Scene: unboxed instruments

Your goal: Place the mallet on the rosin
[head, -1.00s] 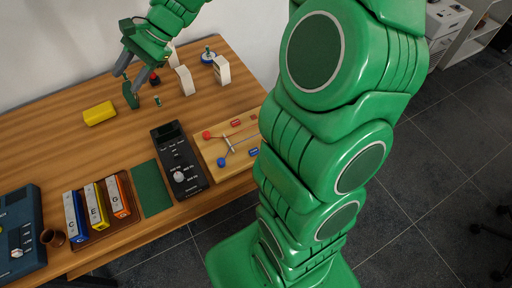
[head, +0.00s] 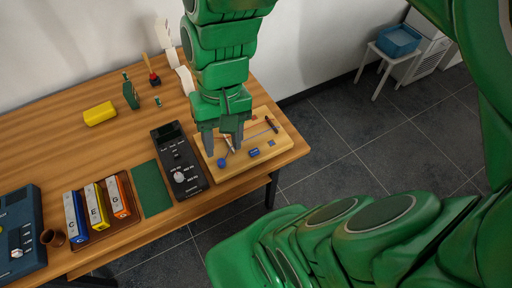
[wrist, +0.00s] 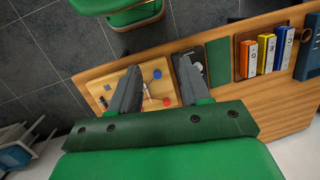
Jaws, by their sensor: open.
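A wooden board (head: 285,141) lies at the table's right end. A blue-headed mallet (head: 222,162) and a red-headed mallet (wrist: 166,102) lie on it, with thin sticks meeting near a grey rest. The red head is hidden behind my gripper in the head view. Small blocks also lie on the board, including a blue one (head: 254,152); I cannot tell which thing is the rosin. My gripper (head: 224,149) is open, pointing down above the board by the mallets, with nothing seen held. Its spread fingers show in the wrist view (wrist: 157,66).
A black device (head: 178,165), a green mat (head: 151,190) and a tray of coloured bars (head: 98,238) are left of the board. A yellow block (head: 100,114), a dark green item (head: 131,95) and white upright pieces (head: 185,80) stand farther back. Bare wood lies in the middle left.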

